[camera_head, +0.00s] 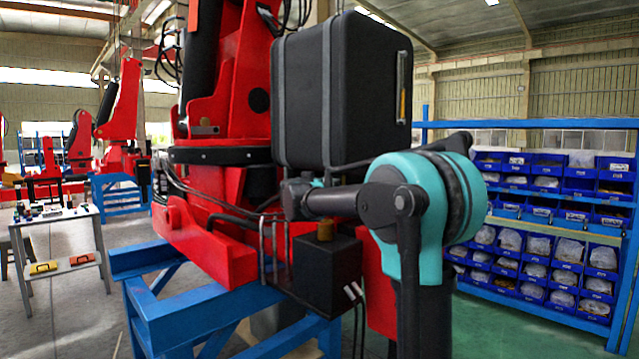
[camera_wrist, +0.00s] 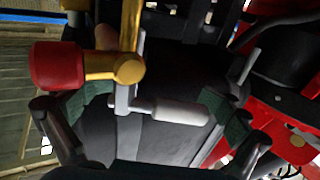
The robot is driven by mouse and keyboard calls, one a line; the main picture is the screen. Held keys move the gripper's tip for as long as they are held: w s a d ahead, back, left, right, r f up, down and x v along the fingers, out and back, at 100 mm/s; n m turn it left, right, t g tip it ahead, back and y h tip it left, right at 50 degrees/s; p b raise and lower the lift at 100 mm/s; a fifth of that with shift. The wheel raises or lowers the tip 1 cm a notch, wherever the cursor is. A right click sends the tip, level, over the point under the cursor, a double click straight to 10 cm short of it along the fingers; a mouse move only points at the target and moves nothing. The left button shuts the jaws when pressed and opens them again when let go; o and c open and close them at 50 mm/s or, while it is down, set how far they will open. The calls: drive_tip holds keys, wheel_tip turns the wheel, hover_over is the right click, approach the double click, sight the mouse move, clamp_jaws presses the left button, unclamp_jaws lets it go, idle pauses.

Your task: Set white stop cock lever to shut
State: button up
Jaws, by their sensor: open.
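In the wrist view, the white stop cock lever (camera_wrist: 180,110) lies roughly level in the picture, its pale handle pointing right from a bracket-like stem. It sits by a brass fitting (camera_wrist: 127,68) with a red cap (camera_wrist: 57,66) on its left. My gripper (camera_wrist: 153,108) is open, with one dark green pad on each side of the lever. The lever appears between the fingers; whether either pad touches it cannot be told. In the head view my arm reaches left in front of the crane, and the lever and my fingers cannot be made out there.
A large black tank (camera_head: 340,95) stands right above my forearm, close to it. The red crane (camera_head: 225,110) rests on a blue stand (camera_head: 185,315). A black box (camera_head: 327,275) is below my arm. A blue rack of bins (camera_head: 545,225) stands at right, with open green floor before it.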

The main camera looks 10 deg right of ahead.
drive_tip(key=v, duration=1.2)
